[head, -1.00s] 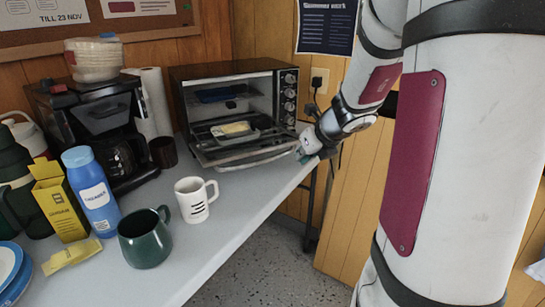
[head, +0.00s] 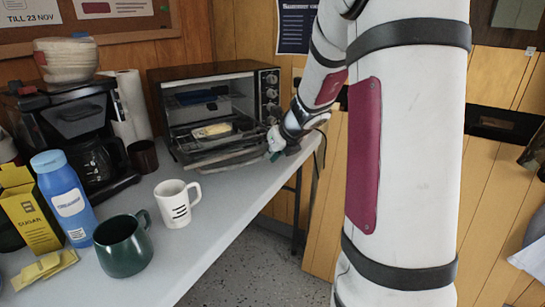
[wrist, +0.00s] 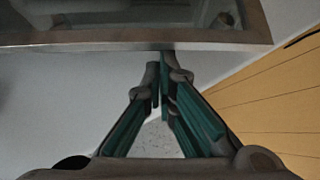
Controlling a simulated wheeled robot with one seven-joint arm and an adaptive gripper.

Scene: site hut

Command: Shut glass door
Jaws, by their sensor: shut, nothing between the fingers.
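The toaster oven (head: 213,73) stands on the counter with its glass door (head: 226,155) open, folded down toward the front. A small tray with a yellowish item (head: 212,131) sits in the opening above the door. My gripper (head: 275,155) is at the right end of the door's front edge. In the wrist view, the fingers (wrist: 161,68) are shut and empty, with their tips close to the door's edge (wrist: 130,41). I cannot tell whether they touch it.
A white mug (head: 175,205) and a green mug (head: 124,245) stand on the counter (head: 205,230) in front of the oven. A coffee maker (head: 85,130), blue bottle (head: 65,195) and dark cup (head: 143,156) are to the left. Open floor lies right of the counter edge.

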